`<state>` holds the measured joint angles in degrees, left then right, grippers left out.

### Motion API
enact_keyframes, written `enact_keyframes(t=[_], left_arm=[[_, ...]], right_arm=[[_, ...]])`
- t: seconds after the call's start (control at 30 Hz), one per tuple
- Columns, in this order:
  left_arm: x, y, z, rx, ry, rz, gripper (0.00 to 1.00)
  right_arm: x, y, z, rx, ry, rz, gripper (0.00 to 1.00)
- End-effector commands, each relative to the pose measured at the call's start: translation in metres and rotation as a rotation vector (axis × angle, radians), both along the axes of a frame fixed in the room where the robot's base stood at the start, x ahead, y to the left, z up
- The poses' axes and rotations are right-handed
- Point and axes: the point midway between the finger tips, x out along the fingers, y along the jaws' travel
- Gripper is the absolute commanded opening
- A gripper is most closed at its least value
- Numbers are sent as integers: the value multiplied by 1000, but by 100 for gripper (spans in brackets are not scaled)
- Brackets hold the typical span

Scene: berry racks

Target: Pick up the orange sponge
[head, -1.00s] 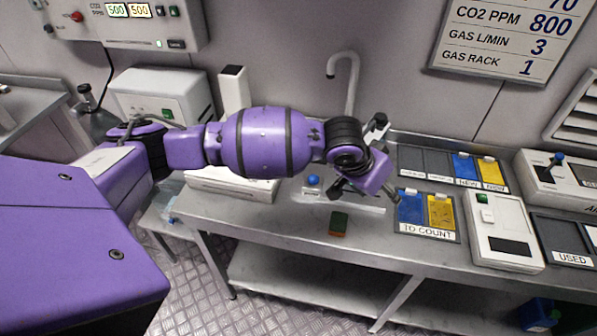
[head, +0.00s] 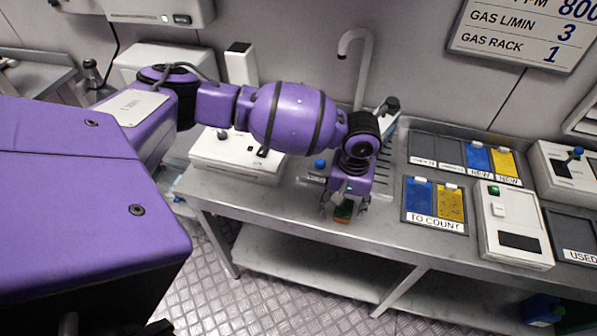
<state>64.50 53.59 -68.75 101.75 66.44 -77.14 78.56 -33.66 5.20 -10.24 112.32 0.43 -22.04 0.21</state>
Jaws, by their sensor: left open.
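The orange sponge (head: 342,213) with a dark green top lies on the steel bench (head: 285,216) near its front edge. It is partly hidden behind my left gripper. My left gripper (head: 343,206) points down over the sponge, with its open fingers to either side of it. I cannot tell whether the fingers touch it. My right gripper does not show.
A tray marked TO COUNT (head: 433,226) with blue and yellow cards lies to the right of the sponge. A white device (head: 512,226) stands beyond it. A white box (head: 237,153) stands at left. A tap (head: 361,60) rises behind my arm.

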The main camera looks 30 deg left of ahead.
Motion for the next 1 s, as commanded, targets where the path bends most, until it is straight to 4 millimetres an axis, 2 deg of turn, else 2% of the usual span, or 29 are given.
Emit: enact_keyframes(t=[0.13, 0.4, 0.63, 1.0], left_arm=[[2, -1, -16, -1, -3, -2, 57], [2, -1, -18, -2, -7, -2, 57], [2, -1, -18, -2, -7, -2, 28], [2, -1, -18, -2, -7, -2, 25]], right_arm=[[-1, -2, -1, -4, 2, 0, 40], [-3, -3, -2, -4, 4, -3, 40], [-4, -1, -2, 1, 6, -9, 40], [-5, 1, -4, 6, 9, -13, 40]])
